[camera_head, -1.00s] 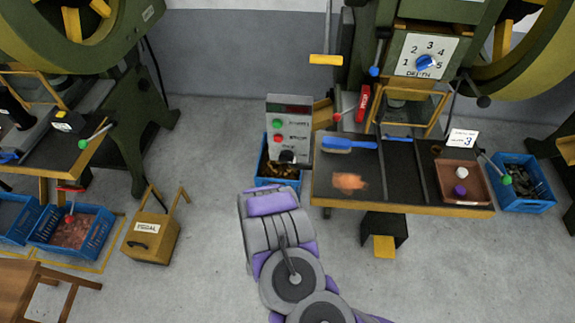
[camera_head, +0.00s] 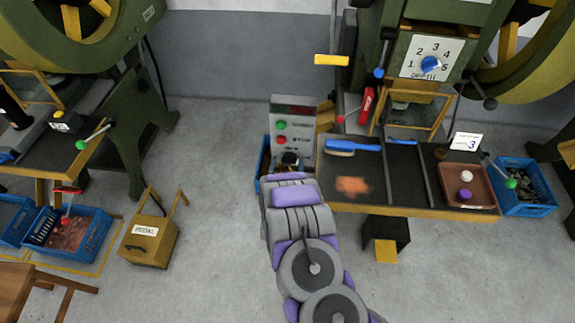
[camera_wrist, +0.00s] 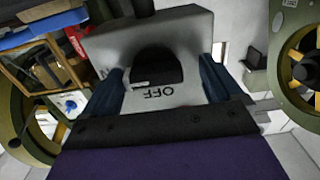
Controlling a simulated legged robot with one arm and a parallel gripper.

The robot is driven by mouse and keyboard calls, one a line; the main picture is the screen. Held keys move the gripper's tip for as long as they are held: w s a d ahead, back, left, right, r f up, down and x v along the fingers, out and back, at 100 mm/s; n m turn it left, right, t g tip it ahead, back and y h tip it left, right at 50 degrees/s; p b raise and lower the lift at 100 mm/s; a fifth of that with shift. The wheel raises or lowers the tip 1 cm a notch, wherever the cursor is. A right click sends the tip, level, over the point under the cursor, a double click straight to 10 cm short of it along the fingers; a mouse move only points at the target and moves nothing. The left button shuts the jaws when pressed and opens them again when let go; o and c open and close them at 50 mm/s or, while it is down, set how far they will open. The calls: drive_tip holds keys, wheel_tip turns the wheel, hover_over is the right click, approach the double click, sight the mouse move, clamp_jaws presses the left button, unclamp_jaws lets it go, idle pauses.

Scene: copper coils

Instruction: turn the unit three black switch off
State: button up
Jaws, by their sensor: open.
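The grey control panel (camera_head: 292,115) stands left of the press table, with a green button, a red button marked STOP and a dark strip at its top. In the wrist view the panel (camera_wrist: 185,25) appears upside down, with its black switch (camera_wrist: 156,66) and an OFF label (camera_wrist: 158,92). My gripper (camera_wrist: 160,85) is open, with one dark blue finger on each side of the switch. I cannot tell whether the fingers touch it. In the head view my gripper (camera_head: 290,164) is at the panel's lower part, and my arm hides most of that area.
A card marked 3 (camera_head: 466,142) stands on the table (camera_head: 400,205) at right. The table holds a blue brush (camera_head: 345,147) and a brown tray (camera_head: 450,185) with a white and a purple knob. A pedal box (camera_head: 150,240) stands on the open floor at left.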

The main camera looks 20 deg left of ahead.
drive_tip(key=shift+d+r, duration=0.15)
drive_tip(key=shift+d, duration=0.4)
drive_tip(key=c, duration=0.4)
drive_tip(key=shift+a, duration=0.2)
drive_tip(key=c, duration=0.6)
drive_tip(key=shift+c, duration=0.2)
drive_tip(key=n+p, duration=0.2)
drive_tip(key=shift+n+p, duration=0.3)
drive_tip(key=shift+n, duration=0.1)
drive_tip(key=n+p, duration=0.3)
drive_tip(key=n, duration=0.2)
drive_tip(key=shift+s+a, duration=0.1)
drive_tip(key=shift+a, duration=0.05)
drive_tip(key=n, duration=0.2)
drive_tip(key=n+p, duration=0.1)
drive_tip(key=n, duration=0.2)
drive_tip(key=shift+a+f, duration=0.1)
drive_tip(key=shift+f, duration=0.1)
drive_tip(key=n, duration=0.4)
drive_tip(key=shift+s+f+n+b, duration=0.1)
drive_tip(key=shift+f+n+b, duration=0.05)
drive_tip(key=shift+n+b, duration=0.25)
drive_tip(key=shift+n, duration=0.3)
